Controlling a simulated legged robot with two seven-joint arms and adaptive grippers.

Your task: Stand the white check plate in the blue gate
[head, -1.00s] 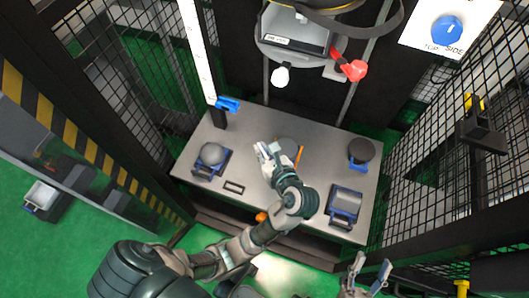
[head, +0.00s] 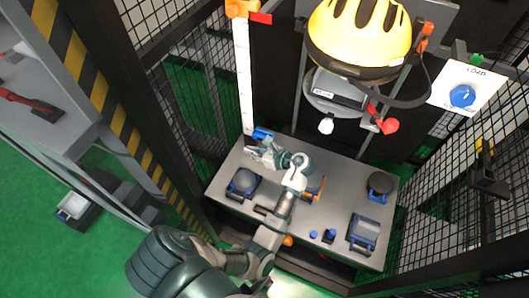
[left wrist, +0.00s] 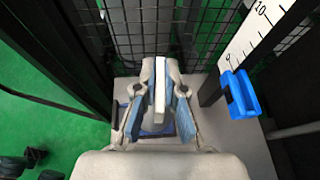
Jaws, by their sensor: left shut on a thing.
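My left gripper (head: 262,153) is over the back left of the grey table, close to the ruler post. In the left wrist view my left gripper (left wrist: 160,100) is shut on the white check plate (left wrist: 160,88), a thin plate held on edge between the blue-padded fingers. The blue gate (left wrist: 242,95) is a small blue bracket low on the ruler post, right of the fingers and apart from the plate. In the head view the blue gate (head: 262,134) shows just behind the gripper. My right gripper is out of view.
The white ruler post (head: 243,75) rises at the table's back left. The grey table (head: 335,180) carries a grey dome in a blue holder (head: 244,181), a dark round pad (head: 380,184) and a blue-framed block (head: 363,232). A yellow helmet (head: 360,38) hangs above. Mesh walls flank the table.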

